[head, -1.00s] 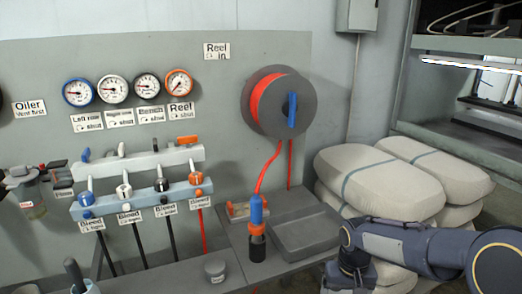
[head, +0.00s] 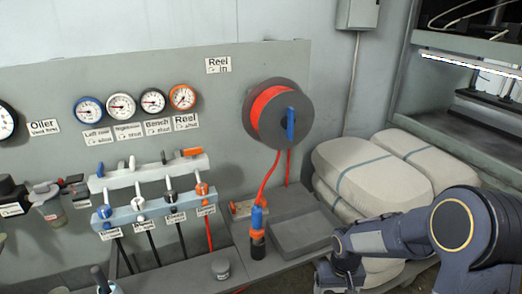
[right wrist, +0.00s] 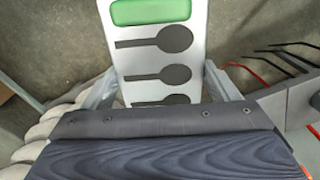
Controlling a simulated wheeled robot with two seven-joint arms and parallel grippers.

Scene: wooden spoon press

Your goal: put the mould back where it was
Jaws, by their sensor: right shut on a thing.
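The mould (right wrist: 138,68) is a light grey plate with a green pad (right wrist: 150,12) at its far end and a row of dark spoon-shaped marks. It shows in the right wrist view, extending away from the gripper. My right gripper (right wrist: 160,85) is shut on the mould, with a grey finger on each side of it. The mould's near end is hidden behind the dark body in front of the wrist camera. In the head view my right arm comes in from the right, and its hand is at the bottom edge; the mould cannot be made out there. My left gripper is not in view.
A grey bench carries a shallow tray (head: 300,238), a blue-and-orange tool (head: 257,235) and a small grey pot (head: 221,268). A hose reel (head: 270,112) hangs on the panel. White sacks (head: 365,175) are stacked beside the bench. A press frame (head: 460,95) stands at the right.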

